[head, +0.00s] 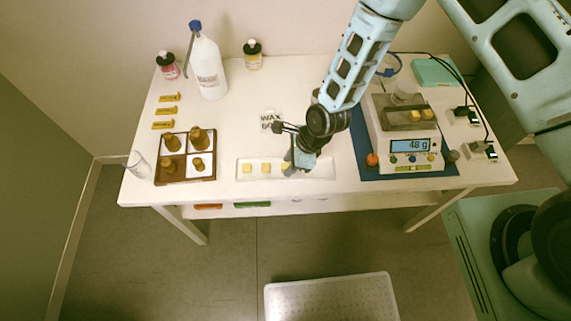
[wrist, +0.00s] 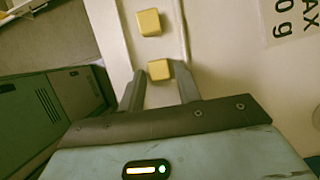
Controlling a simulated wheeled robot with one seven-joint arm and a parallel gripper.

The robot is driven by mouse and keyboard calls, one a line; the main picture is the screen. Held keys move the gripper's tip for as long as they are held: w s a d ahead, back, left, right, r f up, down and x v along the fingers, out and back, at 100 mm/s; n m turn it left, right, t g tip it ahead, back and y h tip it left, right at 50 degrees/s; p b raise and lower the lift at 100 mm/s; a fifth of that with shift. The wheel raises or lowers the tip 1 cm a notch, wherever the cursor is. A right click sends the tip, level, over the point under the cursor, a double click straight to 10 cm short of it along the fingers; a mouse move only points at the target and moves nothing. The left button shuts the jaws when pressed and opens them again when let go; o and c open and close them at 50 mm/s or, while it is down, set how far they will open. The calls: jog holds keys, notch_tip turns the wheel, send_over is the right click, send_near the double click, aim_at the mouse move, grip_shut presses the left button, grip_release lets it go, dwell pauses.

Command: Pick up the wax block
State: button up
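Yellow wax blocks lie in a row on a long white tray (head: 318,168) at the table's front. In the head view they are the left block (head: 247,169), the middle block (head: 266,168) and the right block (head: 285,167), which is partly hidden by my gripper (head: 293,165). In the wrist view my gripper (wrist: 158,78) is open. Another wax block (wrist: 149,22) lies farther along the tray. I cannot tell how far the fingertips are above the tray.
A scale (head: 409,146) reading 48 g stands on a blue mat to the right, with yellow blocks on its pan. A "WAX" label (head: 270,117) lies behind the tray.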

jog(key=shift+f, duration=0.15)
grip_shut()
